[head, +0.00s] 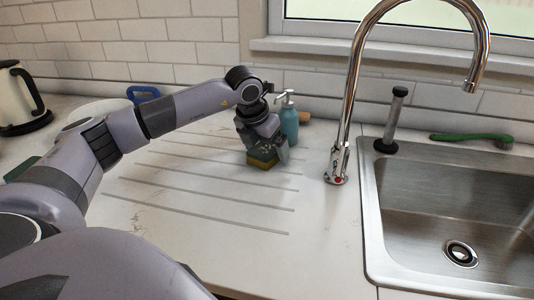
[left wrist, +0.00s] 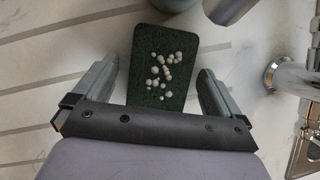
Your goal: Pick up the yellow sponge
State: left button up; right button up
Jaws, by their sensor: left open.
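The sponge (head: 262,161) sits on the grooved white counter, beside the teal soap bottle. It has a yellow lower body and a dark green top. In the left wrist view its green top (left wrist: 160,68) faces me, with several pale bubbles on it. My left gripper (head: 268,146) is right above the sponge, pointing down. In the left wrist view the open fingers (left wrist: 158,90) stand on either side of the sponge, with gaps on both sides. I cannot tell how far down the fingers reach. My right gripper is not in view.
A teal soap bottle (head: 289,122) stands just behind the sponge. The chrome faucet (head: 340,160) and the steel sink (head: 450,210) are to the right. The front counter is clear.

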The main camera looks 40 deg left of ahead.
pick_arm(q)
jog(key=shift+f, duration=0.2)
dwell(0.3)
jog(key=shift+c, duration=0.3)
jog(key=c, duration=0.6)
